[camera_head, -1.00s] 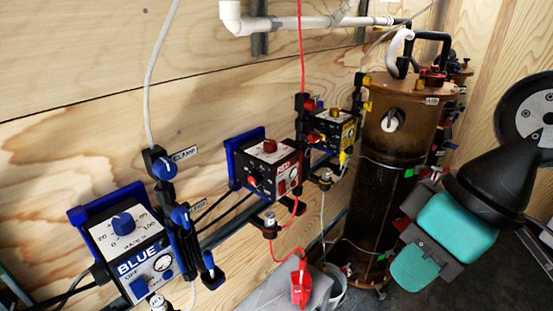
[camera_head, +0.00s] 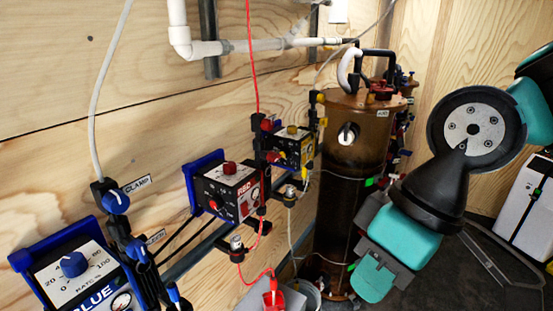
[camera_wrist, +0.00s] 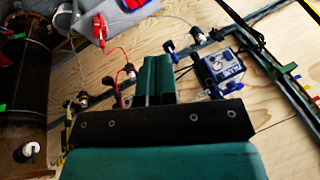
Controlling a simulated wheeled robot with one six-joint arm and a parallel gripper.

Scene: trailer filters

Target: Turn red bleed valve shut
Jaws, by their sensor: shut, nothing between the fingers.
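The red control box (camera_head: 228,186) is mounted on the wooden wall, left of the brown tank, in the head view. Red line runs down to a black post beside it. Two small red knobs show on the post: an upper one (camera_head: 267,124) and a lower one (camera_head: 272,156), which looks like the bleed valve; its label and turn position are too small to read. My gripper (camera_head: 372,281) is shut and empty, in front of the tank and right of the red box, apart from the knobs. In the wrist view its teal fingers (camera_wrist: 154,72) hide most of the red unit.
A blue control box (camera_head: 80,280) with clamp and bleed knobs is at lower left. A yellow box (camera_head: 293,148) sits beyond the red one. The brown tank (camera_head: 350,200) stands near my gripper. A red clip (camera_head: 272,297) hangs on red line below.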

